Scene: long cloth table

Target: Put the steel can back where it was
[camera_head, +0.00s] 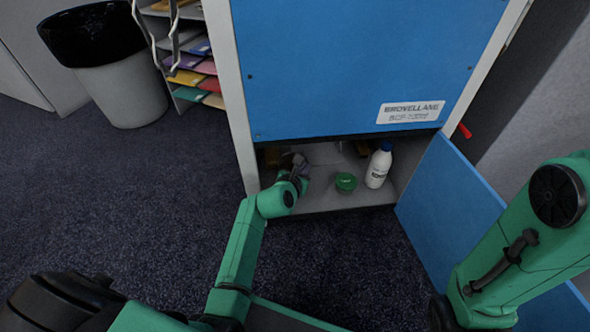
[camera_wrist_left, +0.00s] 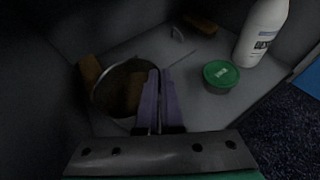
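My left gripper (camera_head: 299,166) reaches into the open lower compartment of the blue cabinet (camera_head: 345,200). In the left wrist view its two purple fingers (camera_wrist_left: 161,80) are close together at the right edge of a round, open-topped can (camera_wrist_left: 112,88). This looks like the steel can, with a bright thin rim and a dark brown inside. The fingers appear to pinch its rim wall, one inside and one outside. The can's lower part is hidden in shadow. In the head view the can is mostly hidden by my gripper. My right gripper is out of view.
A green-lidded tub (camera_head: 345,182) and a white bottle (camera_head: 378,166) stand right of my left gripper. Brown blocks (camera_wrist_left: 90,70) and (camera_wrist_left: 201,24) lie deeper inside. The open blue door (camera_head: 450,195) bounds the right side. A bin (camera_head: 120,85) stands far left.

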